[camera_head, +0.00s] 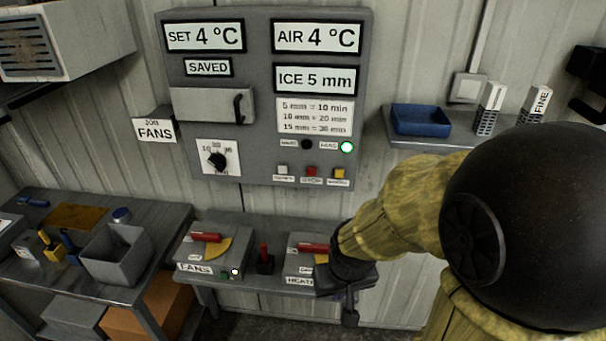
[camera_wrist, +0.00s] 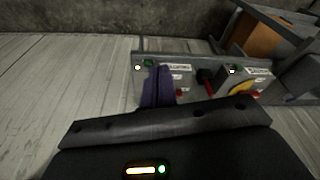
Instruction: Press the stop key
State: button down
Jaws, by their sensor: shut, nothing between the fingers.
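A grey control panel (camera_head: 264,105) hangs on the wall in the head view. Along its bottom are a white key, a red key (camera_head: 311,171) and a yellow key; the label under the red one is blurred but seems to read STOP. My gripper (camera_head: 350,312) is low at the right end of the heater box (camera_head: 300,252), well below and to the right of these keys. In the wrist view my gripper's dark purple fingers (camera_wrist: 158,86) are together and empty, over the heater box, covering part of it. The panel keys are outside the wrist view.
The fans box (camera_head: 205,248) and a red-handled lever (camera_head: 265,258) stand on the low bench. A left table holds a grey bin (camera_head: 117,255). A right shelf bears a blue tray (camera_head: 420,119) and two marked blocks. My arm fills the right.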

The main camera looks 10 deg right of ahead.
jog(key=w+f+t+y+p, duration=0.25)
jog(key=w+t, duration=0.45)
jog(key=w, duration=1.2)
jog(key=w+r+m+t+y, duration=0.4)
jog(key=r+m+t+y, duration=0.1)
jog(key=t, duration=0.4)
jog(key=shift+w+a+r+m+y, duration=0.3)
jog(key=shift+w+r+m+y, duration=0.05)
jog(key=shift+m+y, duration=0.4)
jog(key=shift+w, duration=0.1)
send_near(311, 171)
jog(key=w+a, duration=0.1)
jog(key=w+a+r, duration=0.1)
jog(key=w+a, duration=0.1)
jog(key=w+a+p, duration=0.1)
jog(key=shift+w+a+r, duration=0.2)
jog(key=shift+r, duration=0.05)
